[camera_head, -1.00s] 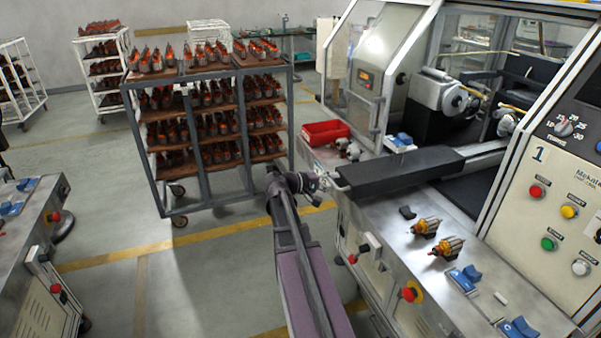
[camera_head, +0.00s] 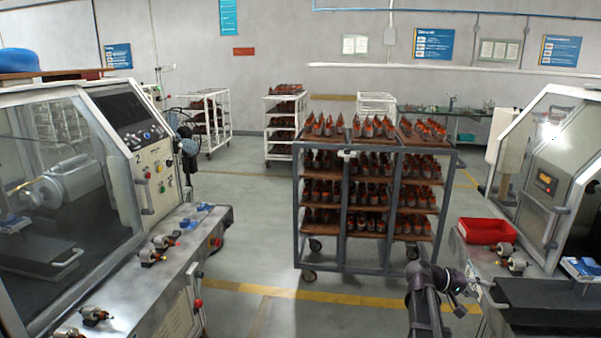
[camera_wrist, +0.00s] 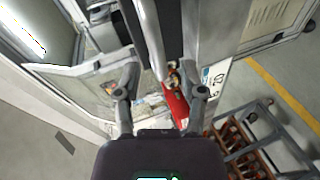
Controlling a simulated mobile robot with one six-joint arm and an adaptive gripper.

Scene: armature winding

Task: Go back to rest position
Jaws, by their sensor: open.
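My arm rises from the lower right of the head view, and my gripper (camera_head: 480,288) is at its end beside the right machine's bench (camera_head: 470,262). In the wrist view my gripper (camera_wrist: 162,92) has its two dark fingers spread apart, with nothing held between them. Past the fingers show a red bin (camera_wrist: 176,108) and some armatures next to it. The same red bin (camera_head: 486,231) stands on the right bench in the head view, with a few armatures (camera_head: 512,263) just in front of it.
A grey rack (camera_head: 298,215) full of armatures stands at centre. The left machine (camera_head: 190,245) has several armatures on its bench. White racks (camera_head: 268,130) stand behind. Open floor (camera_head: 245,240) lies between the left machine and the grey rack.

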